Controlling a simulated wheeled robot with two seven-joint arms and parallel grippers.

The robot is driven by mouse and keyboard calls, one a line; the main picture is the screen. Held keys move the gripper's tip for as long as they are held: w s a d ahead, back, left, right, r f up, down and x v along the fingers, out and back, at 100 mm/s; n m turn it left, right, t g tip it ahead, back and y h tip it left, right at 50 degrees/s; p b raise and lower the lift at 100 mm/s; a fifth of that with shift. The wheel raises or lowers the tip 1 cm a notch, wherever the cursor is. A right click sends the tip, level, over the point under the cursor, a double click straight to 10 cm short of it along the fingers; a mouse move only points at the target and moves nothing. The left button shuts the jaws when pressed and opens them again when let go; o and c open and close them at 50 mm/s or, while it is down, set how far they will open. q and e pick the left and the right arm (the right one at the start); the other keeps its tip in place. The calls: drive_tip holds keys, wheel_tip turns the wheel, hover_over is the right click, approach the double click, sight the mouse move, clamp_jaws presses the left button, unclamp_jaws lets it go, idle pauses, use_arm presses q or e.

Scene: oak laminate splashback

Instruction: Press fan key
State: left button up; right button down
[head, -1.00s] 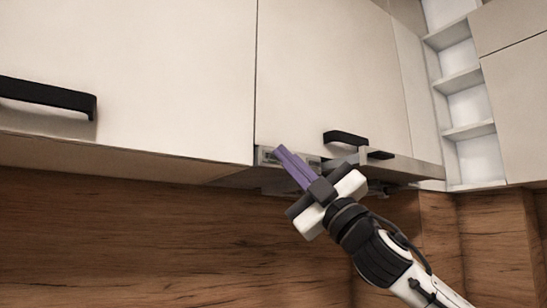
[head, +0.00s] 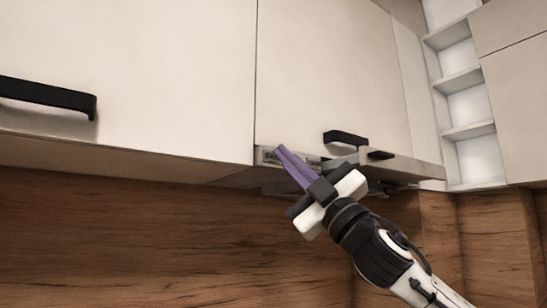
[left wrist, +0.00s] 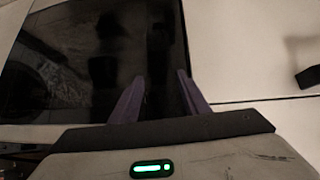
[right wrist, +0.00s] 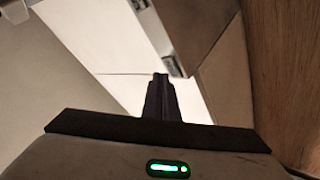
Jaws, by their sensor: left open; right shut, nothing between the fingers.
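The range hood (head: 344,160) is a thin grey unit under the right wall cabinet. Its front strip carries small dark panels, one (head: 268,156) close beside my right fingertips. Individual keys are too small to tell apart, so I cannot tell which is the fan key. My right gripper (head: 279,149) has its purple fingers together and empty, with the tips at the strip; contact is unclear. In the right wrist view the shut fingers (right wrist: 162,78) point toward the strip, near a dark panel (right wrist: 174,66). My left gripper (left wrist: 161,76) is open and empty, in front of a dark glossy surface.
White wall cabinets with black handles (head: 346,137) (head: 48,97) hang above the hood. White open shelves (head: 467,131) stand at the right. The oak splashback (head: 130,240) lies behind and below, with free room at the lower left.

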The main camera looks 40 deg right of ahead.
drive_tip(key=shift+w, duration=0.1)
idle(0.5)
drive_tip(key=shift+w, duration=0.4)
drive_tip(key=shift+w, duration=0.1)
idle(0.3)
drive_tip(key=shift+s, duration=0.6)
drive_tip(key=s+b, duration=0.1)
drive_tip(key=s, duration=0.5)
drive_tip(key=shift+a, duration=0.35)
